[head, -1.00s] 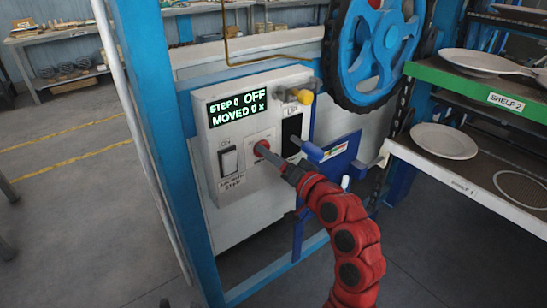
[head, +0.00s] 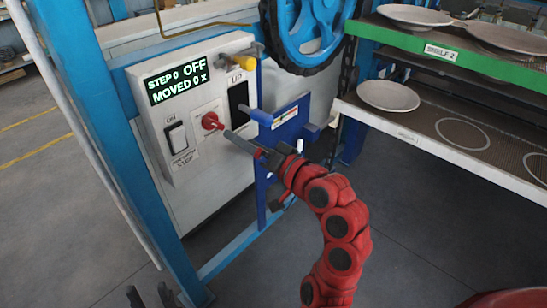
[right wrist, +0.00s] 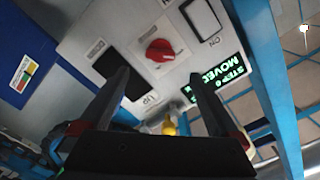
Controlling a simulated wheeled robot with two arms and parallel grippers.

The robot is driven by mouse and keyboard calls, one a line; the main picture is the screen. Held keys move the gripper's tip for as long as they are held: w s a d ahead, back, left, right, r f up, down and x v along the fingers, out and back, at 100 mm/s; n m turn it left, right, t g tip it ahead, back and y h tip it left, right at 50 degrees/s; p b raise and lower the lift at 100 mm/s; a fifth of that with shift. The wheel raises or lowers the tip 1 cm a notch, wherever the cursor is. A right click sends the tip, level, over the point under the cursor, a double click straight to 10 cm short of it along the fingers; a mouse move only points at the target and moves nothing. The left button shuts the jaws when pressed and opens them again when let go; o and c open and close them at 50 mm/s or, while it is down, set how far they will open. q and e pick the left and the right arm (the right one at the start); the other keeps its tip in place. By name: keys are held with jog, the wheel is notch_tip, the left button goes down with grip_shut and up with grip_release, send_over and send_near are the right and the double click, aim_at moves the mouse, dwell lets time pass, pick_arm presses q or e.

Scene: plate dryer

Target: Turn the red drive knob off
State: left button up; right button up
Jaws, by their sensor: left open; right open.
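The red drive knob (head: 210,121) is on the front of a white control box (head: 160,137), whose green display (head: 176,80) reads "STEP 0 OFF MOVED 0 x". My right gripper (head: 228,135) is open, with its fingertips just short of the knob. In the right wrist view, the knob (right wrist: 160,51) shows beyond and between the two spread fingertips (right wrist: 160,75), with nothing held. My left gripper (head: 150,293) is open at the bottom left edge of the head view, well below the box; only its finger ends show.
A white ON switch (head: 176,138) and a black UP switch (head: 238,103) flank the knob. A yellow knob (head: 243,62) tops the box. A blue bracket (head: 285,118) stands close right of my right gripper. Plates (head: 388,95) lie on shelves at right. A blue post (head: 85,130) stands left.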

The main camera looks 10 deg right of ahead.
jog(key=p+v, duration=0.8)
jog(key=v, duration=0.1)
jog(key=shift+p, duration=0.4)
